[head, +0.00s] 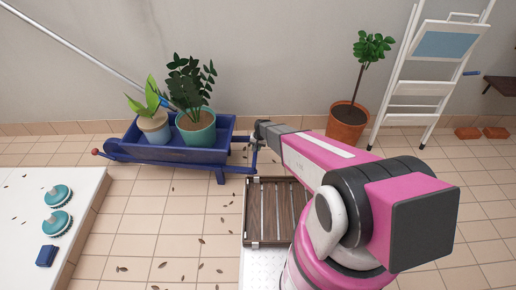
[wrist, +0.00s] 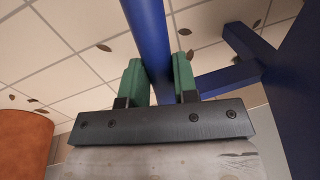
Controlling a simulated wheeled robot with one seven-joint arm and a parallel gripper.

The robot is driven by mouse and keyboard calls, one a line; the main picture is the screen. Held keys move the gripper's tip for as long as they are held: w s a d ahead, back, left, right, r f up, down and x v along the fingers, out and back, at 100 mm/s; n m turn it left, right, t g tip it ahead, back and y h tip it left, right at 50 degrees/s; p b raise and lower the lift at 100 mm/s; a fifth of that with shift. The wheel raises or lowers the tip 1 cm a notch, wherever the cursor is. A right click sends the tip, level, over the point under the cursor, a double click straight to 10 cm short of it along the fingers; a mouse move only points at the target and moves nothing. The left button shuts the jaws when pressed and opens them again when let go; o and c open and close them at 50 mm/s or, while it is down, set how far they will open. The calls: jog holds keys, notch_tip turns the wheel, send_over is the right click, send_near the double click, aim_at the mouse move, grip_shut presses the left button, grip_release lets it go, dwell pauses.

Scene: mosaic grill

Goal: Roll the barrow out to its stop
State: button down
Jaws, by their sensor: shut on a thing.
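The blue barrow (head: 218,155) stands by the back wall, holding two potted plants. A red knob (head: 95,152) shows at its left end. My gripper (head: 256,140) is at the barrow's right end, and its fingers are hard to make out in the head view. In the wrist view, my gripper's green fingers (wrist: 160,82) are shut around a blue bar (wrist: 148,35). More blue framework (wrist: 229,78) shows to the right of the bar. The barrow's wheel cannot be made out.
A slatted wooden crate (head: 248,235) lies under my arm. A terracotta pot with a small tree (head: 347,125) and a white stepladder (head: 405,115) stand to the right. A white table (head: 85,185) is at the left. Leaves lie scattered on open tiles.

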jog(key=shift+a, duration=0.3)
jog(key=c, duration=0.9)
grip_release()
jog(key=shift+d+r, duration=0.15)
jog(key=shift+r, duration=0.35)
notch_tip(320, 180, up, 10)
jog(key=d, duration=0.1)
jog(key=shift+d+f, duration=0.15)
jog(key=shift+d, duration=0.25)
